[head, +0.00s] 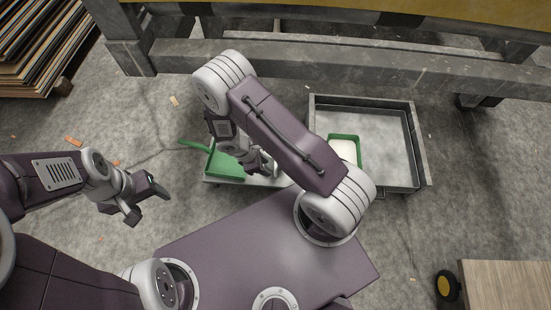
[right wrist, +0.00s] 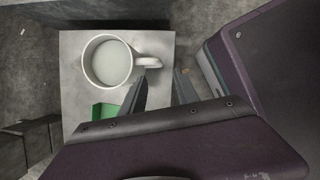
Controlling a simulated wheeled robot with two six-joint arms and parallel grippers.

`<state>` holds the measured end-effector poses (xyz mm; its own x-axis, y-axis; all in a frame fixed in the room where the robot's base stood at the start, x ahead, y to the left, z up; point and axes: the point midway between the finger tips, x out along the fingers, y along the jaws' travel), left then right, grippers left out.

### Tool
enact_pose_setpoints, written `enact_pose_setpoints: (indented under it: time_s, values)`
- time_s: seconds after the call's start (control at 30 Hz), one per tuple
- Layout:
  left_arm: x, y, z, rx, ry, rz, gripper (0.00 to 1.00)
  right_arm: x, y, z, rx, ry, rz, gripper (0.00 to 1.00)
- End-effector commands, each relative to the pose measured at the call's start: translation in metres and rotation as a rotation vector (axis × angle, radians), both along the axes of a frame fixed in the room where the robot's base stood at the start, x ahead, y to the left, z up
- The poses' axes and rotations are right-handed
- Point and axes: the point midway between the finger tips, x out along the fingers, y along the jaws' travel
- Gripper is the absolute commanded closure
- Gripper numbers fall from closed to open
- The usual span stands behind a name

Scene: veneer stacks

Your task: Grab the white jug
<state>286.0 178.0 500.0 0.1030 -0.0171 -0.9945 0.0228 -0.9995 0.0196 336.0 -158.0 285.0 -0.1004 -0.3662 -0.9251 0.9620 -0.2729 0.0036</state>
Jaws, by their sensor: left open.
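The white jug (right wrist: 108,62) stands upright on a pale grey surface (right wrist: 75,45) in the right wrist view, its handle pointing right. Its inside looks pale. In the head view my right arm hides most or all of it. My right gripper (right wrist: 162,84) is open, its fingers apart and empty. The left finger's tip is close to the handle; I cannot tell whether they touch. In the head view the right gripper (head: 262,163) hangs over the small platform. My left gripper (head: 150,204) is open and empty over bare floor, left of the platform.
A green dustpan-like object (head: 224,165) lies left of the right gripper. A grey metal tray (head: 388,125) on the right holds a green container (head: 345,137) with white contents. A grey beam (head: 330,62) crosses the back. Stacked sheets (head: 40,35) are at far left.

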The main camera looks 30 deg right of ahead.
Motion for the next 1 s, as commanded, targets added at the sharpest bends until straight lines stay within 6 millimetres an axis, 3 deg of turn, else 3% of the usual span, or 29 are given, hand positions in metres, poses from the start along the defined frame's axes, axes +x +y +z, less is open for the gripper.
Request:
enact_pose_setpoints:
  time_s: [0.17,0.4,0.53,0.8,1.0]
  values:
    - [0.0,0.0,-0.004,0.0,0.0,0.0,0.36,-0.001,-0.001,-0.007,-0.004,0.005,0.012,0.63]
    - [0.0,0.0,-0.037,0.0,0.0,0.0,0.36,-0.005,-0.014,-0.042,-0.004,0.006,0.009,0.63]
    - [0.0,0.0,-0.037,0.0,0.0,0.0,0.36,-0.005,-0.016,-0.043,-0.003,0.006,0.009,0.63]
    - [0.0,0.0,-0.082,0.0,0.0,0.0,0.36,-0.008,-0.031,-0.086,-0.002,0.005,0.009,0.63]
    - [0.0,0.0,-0.082,0.0,0.0,0.0,0.36,-0.008,-0.034,-0.086,-0.002,0.004,0.008,0.63]
